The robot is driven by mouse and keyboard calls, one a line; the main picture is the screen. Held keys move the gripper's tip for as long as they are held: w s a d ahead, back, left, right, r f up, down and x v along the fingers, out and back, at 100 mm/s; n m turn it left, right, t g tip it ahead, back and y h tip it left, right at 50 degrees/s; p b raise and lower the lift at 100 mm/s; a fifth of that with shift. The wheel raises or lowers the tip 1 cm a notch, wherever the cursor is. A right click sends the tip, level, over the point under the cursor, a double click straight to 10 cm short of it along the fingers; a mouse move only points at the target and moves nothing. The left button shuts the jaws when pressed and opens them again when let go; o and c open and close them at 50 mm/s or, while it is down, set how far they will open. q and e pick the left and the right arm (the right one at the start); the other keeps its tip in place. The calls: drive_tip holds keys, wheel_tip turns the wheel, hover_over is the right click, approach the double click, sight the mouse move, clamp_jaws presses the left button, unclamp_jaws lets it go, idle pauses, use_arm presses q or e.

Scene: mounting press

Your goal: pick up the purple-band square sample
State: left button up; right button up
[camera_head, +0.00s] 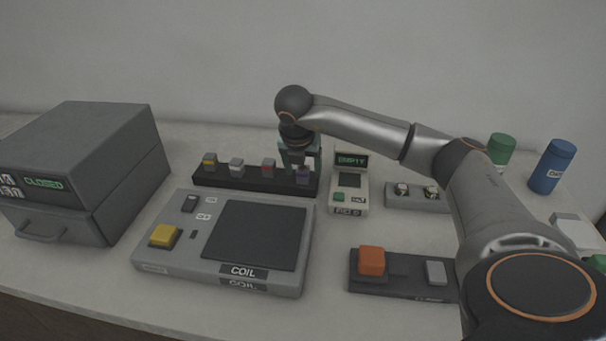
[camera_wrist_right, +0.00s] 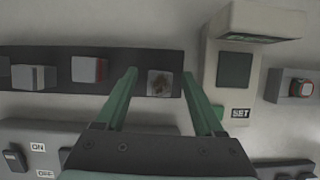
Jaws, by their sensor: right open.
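The purple-band square sample (camera_head: 303,175) stands at the right end of a black rack (camera_head: 240,183) in the head view. In the right wrist view its square top (camera_wrist_right: 160,84), grey with a brownish patch, shows between the two green fingers. My right gripper (camera_head: 300,164) is open and points down over that sample, with nothing held. In the wrist view the right gripper (camera_wrist_right: 160,76) has a finger on each side of the sample with gaps. I cannot tell how far the tips are above the rack. My left gripper is not in view.
Other samples with yellow (camera_head: 210,161), white (camera_head: 236,167) and red (camera_head: 268,168) bands stand left along the rack. A small device reading EMPTY (camera_head: 349,182) is close on the right. The COIL plate (camera_head: 255,235) lies in front. A grey CLOSED box (camera_head: 95,165) stands left.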

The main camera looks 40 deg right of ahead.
drive_tip(key=shift+c, duration=0.2)
clamp_jaws()
idle(0.4)
